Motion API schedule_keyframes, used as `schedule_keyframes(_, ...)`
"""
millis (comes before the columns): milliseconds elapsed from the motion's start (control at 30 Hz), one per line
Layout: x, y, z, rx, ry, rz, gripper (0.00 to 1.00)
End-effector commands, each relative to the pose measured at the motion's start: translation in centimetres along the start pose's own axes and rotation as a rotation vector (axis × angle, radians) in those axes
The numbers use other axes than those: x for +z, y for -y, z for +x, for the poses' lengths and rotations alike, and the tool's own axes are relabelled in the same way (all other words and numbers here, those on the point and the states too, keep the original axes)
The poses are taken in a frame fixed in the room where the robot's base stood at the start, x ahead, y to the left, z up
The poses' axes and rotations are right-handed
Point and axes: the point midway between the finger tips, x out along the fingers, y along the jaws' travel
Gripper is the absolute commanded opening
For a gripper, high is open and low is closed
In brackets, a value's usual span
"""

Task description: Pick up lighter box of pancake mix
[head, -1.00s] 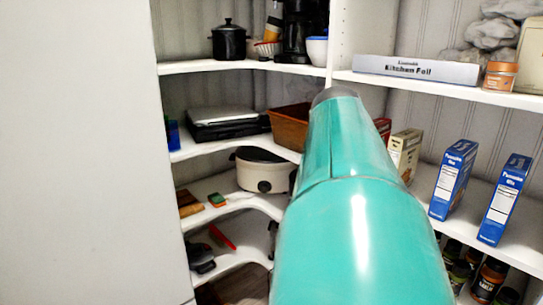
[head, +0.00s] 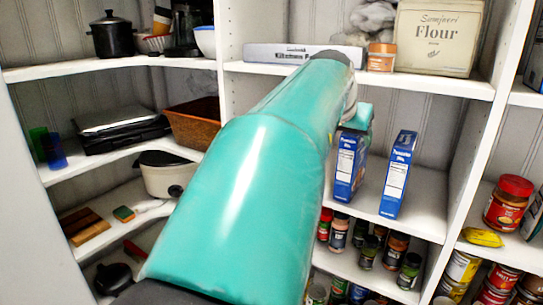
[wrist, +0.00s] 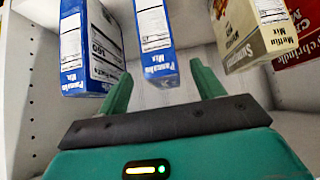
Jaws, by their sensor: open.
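Two blue pancake mix boxes stand upright on the middle shelf in the head view: the left box (head: 347,168) and the right box (head: 397,175). I cannot tell for certain which is lighter. My gripper (head: 358,118) shows partly behind my arm, near the top of the left box. In the wrist view, my open gripper (wrist: 161,82) has its fingers apart with nothing held. One blue box (wrist: 153,38) is straight ahead, between the line of the fingers. The other blue box (wrist: 90,45) is to its left.
A cream muffin mix box (wrist: 252,35) and a red box (wrist: 300,35) are to the right in the wrist view. A shelf above holds a foil box (head: 270,53), an orange-lidded jar (head: 381,58) and flour (head: 437,35). Spice jars (head: 397,248) stand below.

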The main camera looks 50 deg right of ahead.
Motion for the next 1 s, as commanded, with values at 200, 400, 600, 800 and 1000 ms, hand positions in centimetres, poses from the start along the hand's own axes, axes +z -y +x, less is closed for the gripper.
schedule_keyframes(200,-1.0,0.1,1.1,-0.001,0.001,-0.001,0.67)
schedule_keyframes(400,-3.0,0.1,3.2,-0.003,0.003,-0.001,0.67)
schedule_keyframes(600,-4.2,0.1,4.9,-0.002,0.001,0.000,0.67)
schedule_keyframes(800,-4.2,0.3,5.5,-0.003,0.001,-0.002,0.67)
schedule_keyframes(1000,-4.1,0.3,5.4,-0.003,0.001,-0.003,0.59)
